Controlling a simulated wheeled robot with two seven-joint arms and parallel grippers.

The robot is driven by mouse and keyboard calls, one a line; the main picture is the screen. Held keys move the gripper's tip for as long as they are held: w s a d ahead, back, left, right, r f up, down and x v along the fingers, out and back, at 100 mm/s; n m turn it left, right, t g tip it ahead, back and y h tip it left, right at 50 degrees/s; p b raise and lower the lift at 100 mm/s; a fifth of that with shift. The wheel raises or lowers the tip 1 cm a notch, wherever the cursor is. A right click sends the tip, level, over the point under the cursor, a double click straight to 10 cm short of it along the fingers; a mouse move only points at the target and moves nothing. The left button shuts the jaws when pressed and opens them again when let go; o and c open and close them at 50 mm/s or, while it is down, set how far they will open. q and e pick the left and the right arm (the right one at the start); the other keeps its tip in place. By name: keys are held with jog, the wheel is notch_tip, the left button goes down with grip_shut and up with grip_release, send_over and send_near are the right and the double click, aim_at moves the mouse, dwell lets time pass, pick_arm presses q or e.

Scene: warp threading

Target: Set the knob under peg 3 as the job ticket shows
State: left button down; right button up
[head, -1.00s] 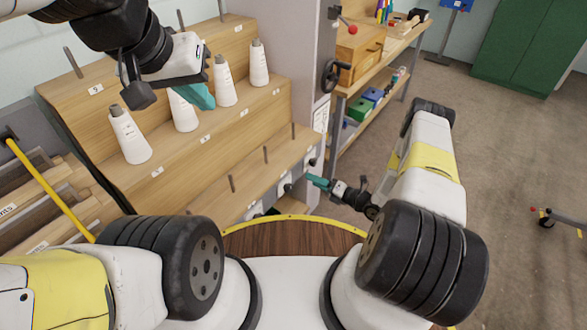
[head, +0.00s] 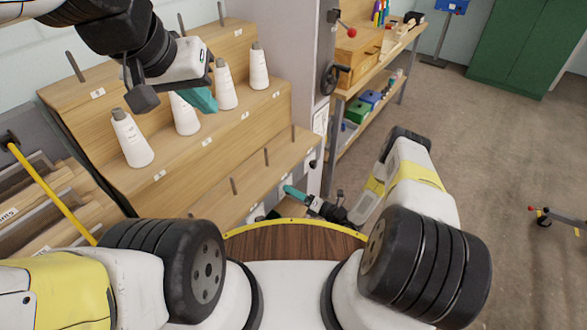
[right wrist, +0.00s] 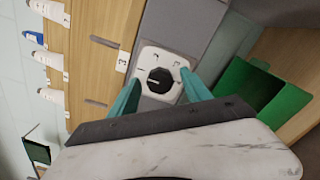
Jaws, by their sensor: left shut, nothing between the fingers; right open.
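A round black knob (right wrist: 160,80) on a white dial plate (right wrist: 150,64) shows in the right wrist view, on the front of the wooden rack (head: 190,150). My right gripper (right wrist: 160,76) is open, its teal fingers on either side of the knob plate; I cannot tell whether they touch it. In the head view the right gripper (head: 293,191) is low at the rack's front, and the knob is hidden there. A small number tag (right wrist: 122,62) is beside the plate, too blurred to read surely. My left gripper (head: 203,99) is shut and empty by the white cones.
Thin pegs (head: 266,157) rise from the lower step. A printed sheet (head: 320,118) hangs on the grey cabinet side, unreadable. A green bin (right wrist: 262,90) is right of the knob in the wrist view.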

grip_shut()
